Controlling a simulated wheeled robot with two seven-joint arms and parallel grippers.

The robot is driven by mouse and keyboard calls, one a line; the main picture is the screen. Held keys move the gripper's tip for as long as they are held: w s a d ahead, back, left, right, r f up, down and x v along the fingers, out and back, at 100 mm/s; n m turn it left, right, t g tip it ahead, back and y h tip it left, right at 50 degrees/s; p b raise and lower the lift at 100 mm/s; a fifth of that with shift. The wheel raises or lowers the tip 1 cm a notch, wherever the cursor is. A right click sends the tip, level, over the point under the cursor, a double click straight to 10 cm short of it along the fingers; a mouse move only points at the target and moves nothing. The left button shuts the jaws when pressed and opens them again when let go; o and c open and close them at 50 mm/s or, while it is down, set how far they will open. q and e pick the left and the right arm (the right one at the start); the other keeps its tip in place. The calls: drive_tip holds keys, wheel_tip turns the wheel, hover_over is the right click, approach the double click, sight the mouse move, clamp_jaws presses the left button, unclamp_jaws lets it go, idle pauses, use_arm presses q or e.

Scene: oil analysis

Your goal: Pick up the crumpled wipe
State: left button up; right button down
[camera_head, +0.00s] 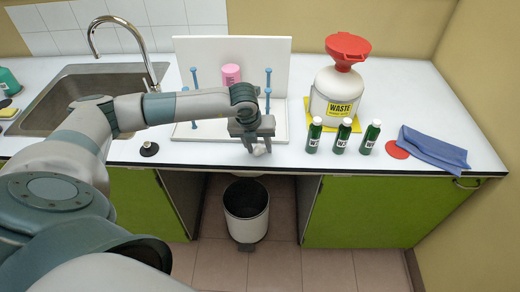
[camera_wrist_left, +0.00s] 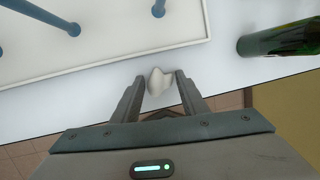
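The crumpled wipe (camera_head: 259,150) is a small whitish lump near the front edge of the white counter, in front of the white tray. It also shows in the left wrist view (camera_wrist_left: 158,81), between the fingertips. My left gripper (camera_head: 258,146) points down at the wipe with one finger on each side. In the left wrist view my left gripper (camera_wrist_left: 159,78) is open, with narrow gaps between its fingers and the wipe. My right gripper is not in view.
The white tray (camera_head: 213,132) with blue pegs (camera_head: 194,82) lies behind the wipe. Green bottles (camera_head: 314,135), a waste jug (camera_head: 336,97) and a blue cloth (camera_head: 433,148) stand or lie to the right. An open bin (camera_head: 246,216) is on the floor below. The sink (camera_head: 60,107) is left.

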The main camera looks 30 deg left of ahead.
use_arm(q)
drive_tip(key=c, duration=0.9)
drive_tip(key=shift+c, duration=0.2)
drive_tip(key=shift+r, duration=0.15)
